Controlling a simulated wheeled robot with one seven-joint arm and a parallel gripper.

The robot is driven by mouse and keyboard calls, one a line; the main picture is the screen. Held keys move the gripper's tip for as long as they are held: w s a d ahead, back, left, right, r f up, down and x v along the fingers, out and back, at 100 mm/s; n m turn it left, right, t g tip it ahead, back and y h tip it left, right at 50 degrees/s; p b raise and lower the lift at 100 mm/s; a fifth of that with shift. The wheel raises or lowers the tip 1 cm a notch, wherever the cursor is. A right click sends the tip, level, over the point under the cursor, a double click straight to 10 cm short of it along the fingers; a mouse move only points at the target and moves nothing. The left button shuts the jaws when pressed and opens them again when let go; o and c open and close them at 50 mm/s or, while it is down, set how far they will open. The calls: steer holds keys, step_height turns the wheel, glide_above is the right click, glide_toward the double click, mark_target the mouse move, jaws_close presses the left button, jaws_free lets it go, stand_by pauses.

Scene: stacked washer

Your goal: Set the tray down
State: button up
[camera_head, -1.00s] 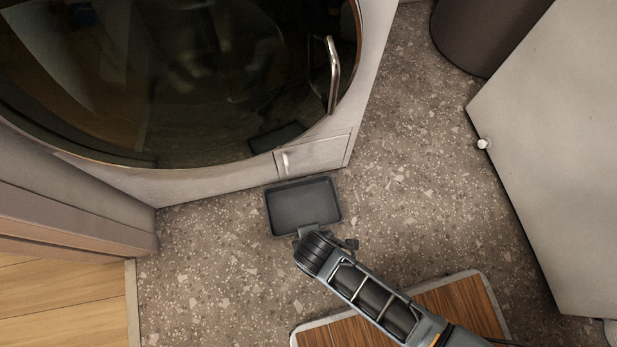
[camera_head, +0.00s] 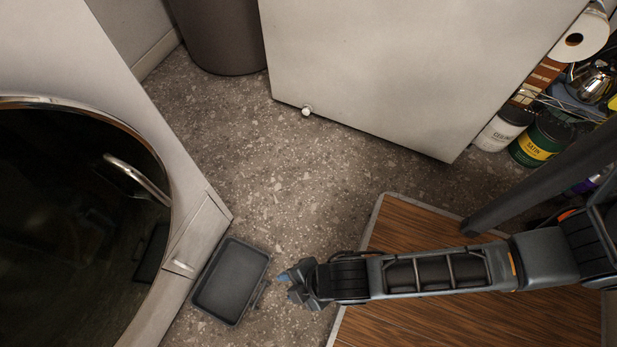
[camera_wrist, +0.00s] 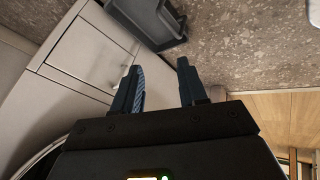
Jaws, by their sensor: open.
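The dark grey tray (camera_head: 231,281) lies on the speckled floor beside the washer's lower corner in the head view. A small handle or tab sticks out on its right side. My gripper (camera_head: 283,276) is just right of the tray, apart from it, open and empty. In the wrist view the tray (camera_wrist: 150,22) is at the top, beyond the two open fingers (camera_wrist: 160,82), with floor around it.
The washer (camera_head: 187,240) with its round dark door stands at left. A pale cabinet door with a white knob (camera_head: 306,111) and a dark bin (camera_head: 220,35) are at the back. A wooden mat (camera_head: 420,320) lies under my arm. Paint cans (camera_head: 540,138) stand at right.

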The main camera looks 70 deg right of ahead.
steer(key=s+d+r+m+t, duration=0.2)
steer(key=d+r+m+t, duration=0.1)
steer(key=r, duration=0.8)
steer(key=s+d+r+m+t+h, duration=0.1)
steer(key=s+d+r+m+t, duration=0.2)
steer(key=r, duration=0.8)
steer(key=s+d+r+m+t+h, duration=0.1)
steer(key=s+d+r+m+t, duration=0.2)
steer(key=r, duration=0.9)
steer(key=d+m, duration=0.2)
steer(key=shift+s+m, duration=0.25)
steer(key=shift+m, duration=0.15)
steer(key=shift+d, duration=0.1)
